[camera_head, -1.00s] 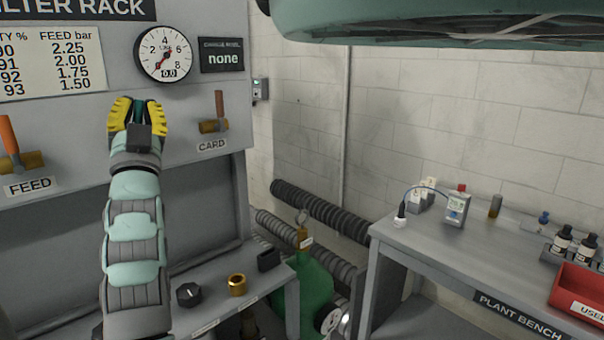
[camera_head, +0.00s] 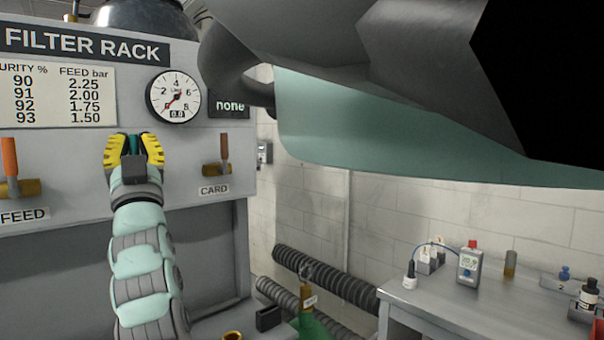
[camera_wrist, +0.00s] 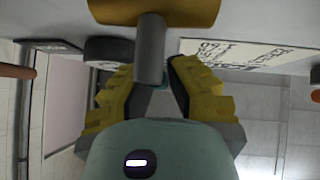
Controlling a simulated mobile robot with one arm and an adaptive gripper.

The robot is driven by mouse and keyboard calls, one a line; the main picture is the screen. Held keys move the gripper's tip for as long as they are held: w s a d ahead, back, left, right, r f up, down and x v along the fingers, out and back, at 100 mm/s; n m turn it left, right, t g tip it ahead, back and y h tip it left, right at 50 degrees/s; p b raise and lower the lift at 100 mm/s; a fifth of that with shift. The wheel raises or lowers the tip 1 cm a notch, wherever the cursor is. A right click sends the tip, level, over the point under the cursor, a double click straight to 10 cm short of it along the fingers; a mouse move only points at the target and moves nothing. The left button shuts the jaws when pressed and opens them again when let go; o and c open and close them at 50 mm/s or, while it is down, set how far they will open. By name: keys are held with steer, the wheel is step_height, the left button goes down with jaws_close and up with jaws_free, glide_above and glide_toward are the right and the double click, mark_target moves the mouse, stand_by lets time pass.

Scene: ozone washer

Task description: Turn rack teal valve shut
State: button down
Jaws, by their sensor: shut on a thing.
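My gripper (camera_head: 133,147) is at the front panel of the filter rack (camera_head: 82,46), between the FEED and CARD valves. Its yellow fingers are shut on the teal valve handle (camera_head: 134,145), a thin upright strip between the fingertips. In the wrist view, my gripper (camera_wrist: 158,88) has the fingers on both sides of a small teal patch (camera_wrist: 161,88). A brass valve body (camera_wrist: 150,10) with a grey stem (camera_wrist: 150,50) stands in front of them. Most of the teal handle is hidden by the fingers and stem.
The FEED valve (camera_head: 9,158) with an upright orange handle is at left; the CARD valve (camera_head: 223,150) with an upright brown handle is close at right. A round gauge (camera_head: 174,97) reads about 0.0. My dark arm parts fill the upper right. A bench (camera_head: 420,312) stands at right.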

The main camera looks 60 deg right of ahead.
steer(key=shift+w+f, duration=0.15)
steer(key=shift+f, duration=0.05)
steer(key=c, duration=0.9)
jaws_free()
steer(key=shift+r, duration=0.15)
steer(key=v, duration=1.2)
